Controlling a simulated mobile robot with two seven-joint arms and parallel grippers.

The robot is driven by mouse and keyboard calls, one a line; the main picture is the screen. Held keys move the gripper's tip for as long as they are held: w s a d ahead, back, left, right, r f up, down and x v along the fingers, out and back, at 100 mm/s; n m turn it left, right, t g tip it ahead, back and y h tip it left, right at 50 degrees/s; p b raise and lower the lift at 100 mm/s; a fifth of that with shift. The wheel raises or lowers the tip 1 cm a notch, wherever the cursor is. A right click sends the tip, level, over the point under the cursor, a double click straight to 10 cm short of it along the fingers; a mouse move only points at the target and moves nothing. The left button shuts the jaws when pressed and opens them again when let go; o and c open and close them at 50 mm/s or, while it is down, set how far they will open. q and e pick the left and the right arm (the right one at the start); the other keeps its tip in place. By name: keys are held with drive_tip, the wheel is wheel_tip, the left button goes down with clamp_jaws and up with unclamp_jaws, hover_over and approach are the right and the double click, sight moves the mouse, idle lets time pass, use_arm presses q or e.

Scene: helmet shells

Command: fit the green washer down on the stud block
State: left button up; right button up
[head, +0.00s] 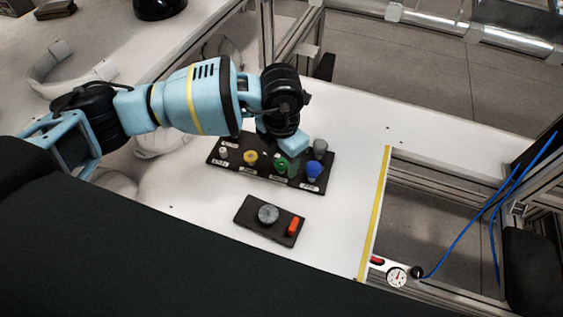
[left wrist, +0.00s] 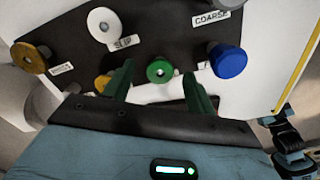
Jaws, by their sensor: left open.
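The green washer (head: 281,163) sits among other round parts on the long dark board (head: 228,172). In the left wrist view the green washer (left wrist: 160,71) is a green ring with a pale centre. My left gripper (head: 287,164) is over the board, its fingers open on either side of the washer, with visible gaps to both. In the left wrist view the gripper (left wrist: 158,80) has two dark green fingers. A smaller dark block (head: 254,227) with a grey round part and a red piece lies nearer; I cannot tell which is the stud block. My right gripper is not seen.
On the board, a blue knob (head: 313,170) stands right of the washer, a yellow part (head: 250,157) left of it, and a grey part (head: 320,146) behind. A yellow strip (head: 375,215) marks the table's right edge. The white table between board and strip is clear.

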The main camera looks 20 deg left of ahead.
sight(283, 167)
use_arm(q)
drive_tip(key=shift+f, duration=0.1)
idle(0.3)
drive_tip(key=c, duration=1.1)
drive_tip(key=shift+o, duration=0.2)
drive_tip(key=shift+r, duration=0.65)
drive_tip(key=r, duration=0.2)
drive_tip(key=shift+s+d+r, duration=0.35)
drive_tip(key=shift+s+r, duration=0.05)
drive_tip(key=s+d+r, duration=0.1)
drive_tip(key=s+d, duration=0.9)
drive_tip(key=s, duration=0.1)
drive_tip(key=shift+r+b, duration=0.2)
drive_tip(key=shift+b, duration=0.2)
drive_tip(key=shift+a, duration=0.1)
